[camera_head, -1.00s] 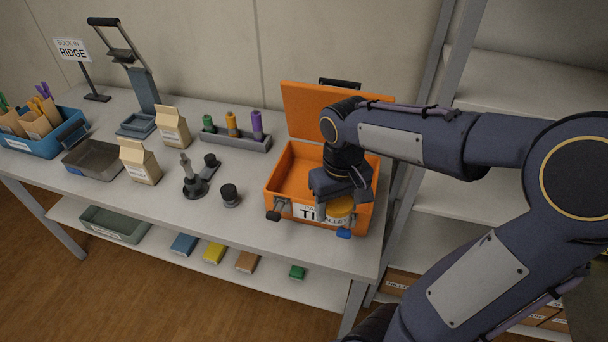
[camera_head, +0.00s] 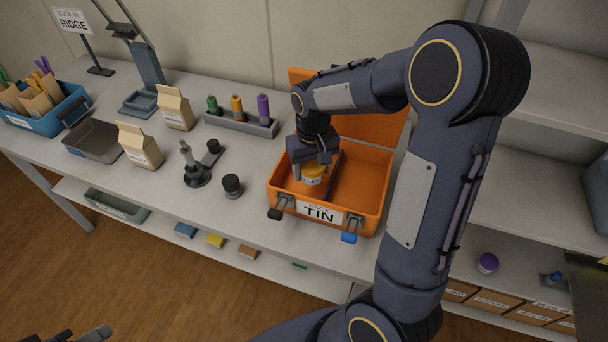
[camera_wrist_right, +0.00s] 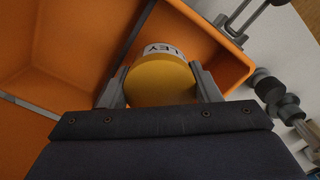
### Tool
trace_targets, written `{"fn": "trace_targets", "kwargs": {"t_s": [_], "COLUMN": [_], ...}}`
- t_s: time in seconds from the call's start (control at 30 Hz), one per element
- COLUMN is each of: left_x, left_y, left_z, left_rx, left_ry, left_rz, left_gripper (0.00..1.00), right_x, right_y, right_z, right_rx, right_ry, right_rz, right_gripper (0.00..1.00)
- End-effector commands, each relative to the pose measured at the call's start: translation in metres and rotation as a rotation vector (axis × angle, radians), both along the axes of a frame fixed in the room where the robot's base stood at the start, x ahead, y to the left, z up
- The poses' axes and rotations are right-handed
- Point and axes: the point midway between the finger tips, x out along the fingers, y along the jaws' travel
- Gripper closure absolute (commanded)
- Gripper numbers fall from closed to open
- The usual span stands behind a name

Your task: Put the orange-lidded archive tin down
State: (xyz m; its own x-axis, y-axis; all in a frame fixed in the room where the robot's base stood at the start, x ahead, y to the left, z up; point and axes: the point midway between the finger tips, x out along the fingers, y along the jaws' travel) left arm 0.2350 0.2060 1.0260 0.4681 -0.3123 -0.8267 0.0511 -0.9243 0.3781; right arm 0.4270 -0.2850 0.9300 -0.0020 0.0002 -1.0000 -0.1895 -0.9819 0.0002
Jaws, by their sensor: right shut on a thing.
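The archive tin has an orange-yellow lid and a white label ending in "LEY" (camera_head: 313,174). It is upright inside the left compartment of the open orange case (camera_head: 368,208). My right gripper (camera_head: 312,172) reaches down into the case and is shut on the tin, one finger on each side, as the right wrist view shows on the lid (camera_wrist_right: 160,84). I cannot tell whether the tin's base touches the case floor. A divider (camera_head: 333,178) stands just right of the tin. Part of my left gripper (camera_head: 84,335) shows at the bottom left edge; its jaws are mostly cut off.
The case's front wall has a "TIN" label and two latches (camera_head: 349,236). Its raised lid (camera_head: 385,128) stands behind, partly hidden by my arm. A black-topped jar (camera_head: 231,187) and a grey rack (camera_head: 240,122) with coloured cylinders stand left of the case.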

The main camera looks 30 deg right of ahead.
Motion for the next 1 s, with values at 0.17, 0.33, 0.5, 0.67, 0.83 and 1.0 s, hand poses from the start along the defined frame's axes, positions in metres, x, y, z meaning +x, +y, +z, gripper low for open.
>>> {"fn": "trace_targets", "kwargs": {"t_s": [0.17, 0.33, 0.5, 0.67, 0.83, 1.0], "left_x": [0.000, 0.000, 0.000, 0.000, 0.000, 0.000], "left_y": [0.000, 0.000, 0.000, 0.000, 0.000, 0.000], "left_z": [0.003, 0.004, 0.004, 0.004, 0.003, 0.001], "left_rx": [0.000, 0.000, 0.000, 0.000, 0.000, 0.000], "left_ry": [0.000, 0.000, 0.000, 0.000, 0.000, 0.000], "left_rz": [0.000, 0.000, 0.000, 0.000, 0.000, 0.000], "left_gripper": [0.64, 0.64, 0.64, 0.64, 0.64, 0.64], "right_x": [0.019, 0.027, 0.028, 0.028, 0.028, 0.028], "right_y": [0.004, 0.007, 0.006, 0.006, 0.006, 0.006], "right_z": [-0.023, -0.034, -0.058, -0.064, -0.064, -0.068], "right_rx": [-0.001, 0.000, -0.001, -0.001, -0.001, 0.000], "right_ry": [0.000, 0.000, 0.001, -0.003, -0.003, -0.002], "right_rz": [-0.001, 0.000, -0.001, -0.001, -0.001, -0.001], "right_gripper": [0.70, 0.70, 0.70, 0.70, 0.70, 0.40]}}
